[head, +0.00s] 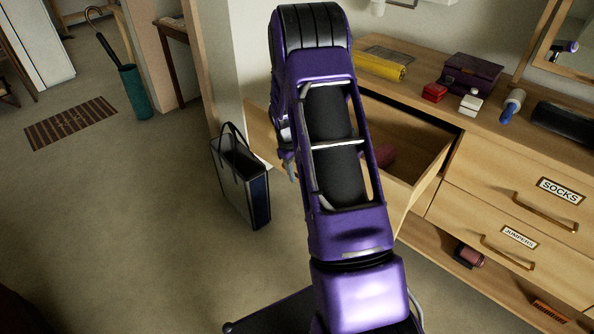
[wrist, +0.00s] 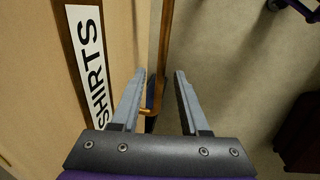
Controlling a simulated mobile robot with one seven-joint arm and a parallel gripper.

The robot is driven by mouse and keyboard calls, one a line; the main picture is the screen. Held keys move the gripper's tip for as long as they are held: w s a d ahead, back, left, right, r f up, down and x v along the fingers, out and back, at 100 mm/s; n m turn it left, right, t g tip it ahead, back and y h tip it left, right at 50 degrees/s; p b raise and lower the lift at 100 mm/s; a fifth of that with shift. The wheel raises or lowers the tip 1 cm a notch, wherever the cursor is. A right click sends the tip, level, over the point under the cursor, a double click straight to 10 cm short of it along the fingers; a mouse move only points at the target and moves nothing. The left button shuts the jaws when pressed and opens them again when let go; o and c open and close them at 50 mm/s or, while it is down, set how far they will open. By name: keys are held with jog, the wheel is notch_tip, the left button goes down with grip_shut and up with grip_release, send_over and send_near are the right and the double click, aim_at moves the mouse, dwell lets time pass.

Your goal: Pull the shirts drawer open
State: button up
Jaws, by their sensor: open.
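In the wrist view, a white label reading SHIRTS (wrist: 90,55) in a dark frame sits on a pale wood drawer front (wrist: 35,90). A bronze bar handle (wrist: 167,35) stands off that front. My gripper (wrist: 160,73) is open, its two grey fingers on either side of the handle bar; I cannot tell whether they touch it. In the head view, an upper drawer (head: 432,165) of the dresser stands pulled out, with a reddish folded item (head: 385,155) inside. My arm covers much of it, and its label does not show there.
The dresser top (head: 420,70) holds a yellow roll, boxes and a bottle. The SOCKS drawer (head: 510,200) and JUMPERS drawer (head: 490,240) are shut. A handbag (head: 238,180) stands on the floor beside the pulled-out drawer. Open floor (head: 120,220) lies to the left.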

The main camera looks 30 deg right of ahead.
jog(key=shift+r, duration=0.1)
jog(key=s+a+r+p, duration=0.1)
jog(key=a+r+p, duration=0.1)
jog(key=r, duration=1.5)
jog(key=shift+a+p, duration=0.3)
jog(key=shift+a, duration=0.25)
